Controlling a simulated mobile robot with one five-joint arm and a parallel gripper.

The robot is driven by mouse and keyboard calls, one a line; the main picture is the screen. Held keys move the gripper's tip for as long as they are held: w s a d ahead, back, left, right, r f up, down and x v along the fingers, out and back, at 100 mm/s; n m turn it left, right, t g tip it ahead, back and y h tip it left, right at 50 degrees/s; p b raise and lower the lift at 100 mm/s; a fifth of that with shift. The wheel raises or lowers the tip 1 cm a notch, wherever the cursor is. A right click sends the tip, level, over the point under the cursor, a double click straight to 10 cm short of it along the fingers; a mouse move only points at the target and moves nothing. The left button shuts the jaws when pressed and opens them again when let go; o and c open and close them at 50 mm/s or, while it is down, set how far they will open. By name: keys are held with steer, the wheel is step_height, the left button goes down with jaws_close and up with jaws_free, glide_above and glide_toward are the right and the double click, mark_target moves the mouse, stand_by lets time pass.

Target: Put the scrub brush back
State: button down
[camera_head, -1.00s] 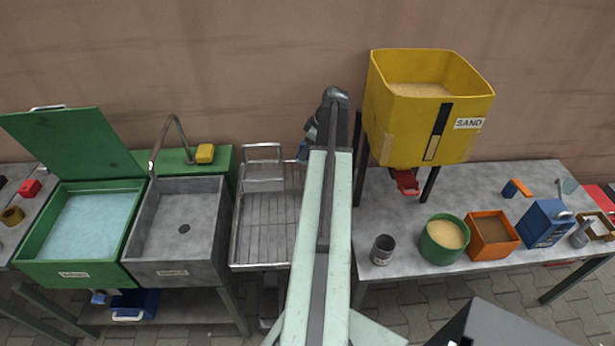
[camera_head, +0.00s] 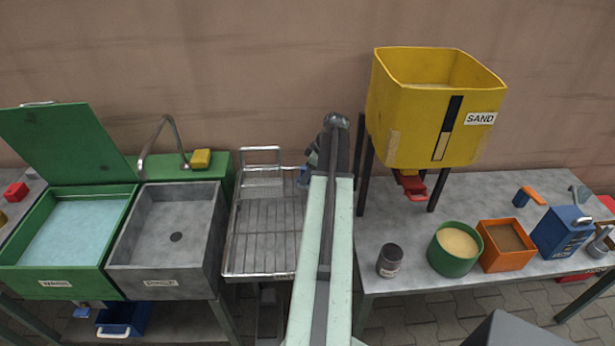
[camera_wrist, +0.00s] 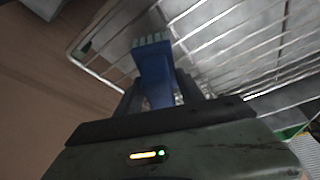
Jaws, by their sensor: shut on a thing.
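The scrub brush (camera_wrist: 155,78) is blue with short pale bristles at its far end. My gripper (camera_wrist: 158,92) is shut on it, with dark fingers on both sides of the blue part. In the wrist view, the metal wire rack (camera_wrist: 215,35) is close behind the brush; I cannot tell whether they touch. In the head view, a bit of the brush's blue (camera_head: 303,176) shows left of my arm, at the back right of the rack (camera_head: 240,250). My arm hides most of the gripper there.
The grey sink (camera_head: 120,245) with its tap and the green wash tub (camera_head: 30,265) are left of the rack. A yellow sponge (camera_head: 201,158) sits behind the sink. Right are the yellow sand hopper (camera_head: 420,120), a dark cup (camera_head: 389,262), a green pot (camera_head: 440,262) and an orange box (camera_head: 510,258).

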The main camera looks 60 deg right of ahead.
steer(key=c, duration=0.7)
jaws_free()
steer(key=shift+f, duration=0.1)
steer(key=shift+c, duration=0.2)
steer(key=shift+r+p, duration=0.35)
steer(key=shift+p, duration=0.05)
steer(key=p+v, duration=1)
steer(key=v, duration=0.1)
steer(key=shift+s+r+p, duration=0.25)
steer(key=shift+s+p, duration=0.05)
steer(key=shift+p, duration=0.05)
steer(key=shift+w, duration=0.1)
